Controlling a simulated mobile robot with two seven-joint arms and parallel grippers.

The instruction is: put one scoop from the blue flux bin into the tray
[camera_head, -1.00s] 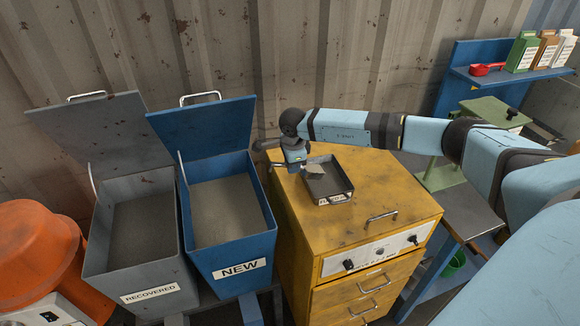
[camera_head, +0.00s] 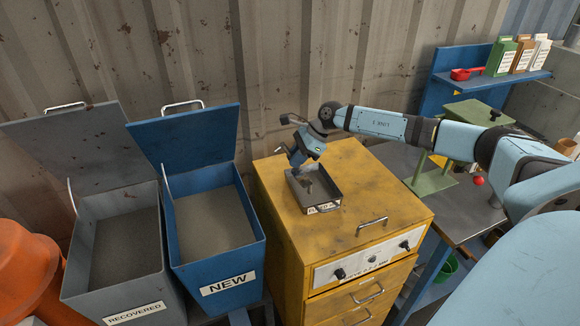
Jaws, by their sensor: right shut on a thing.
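The blue bin (camera_head: 257,263) labelled NEW stands with its lid (camera_head: 185,135) open and holds grey powder (camera_head: 212,222). The small dark tray (camera_head: 333,199) sits on top of the yellow cabinet. My right gripper (camera_head: 298,166) is over the tray's left back side, tilted downward. It is shut on what looks like the scoop (camera_head: 309,187), a small grey-brown shape low in the tray area. The scoop's handle is mostly hidden, and I cannot tell if powder is in it or in the tray. My left gripper is not in view.
A grey bin (camera_head: 115,290) labelled RECOVERED stands open left of the blue bin, beside an orange machine (camera_head: 22,265). The yellow cabinet (camera_head: 375,205) has free room right of the tray.

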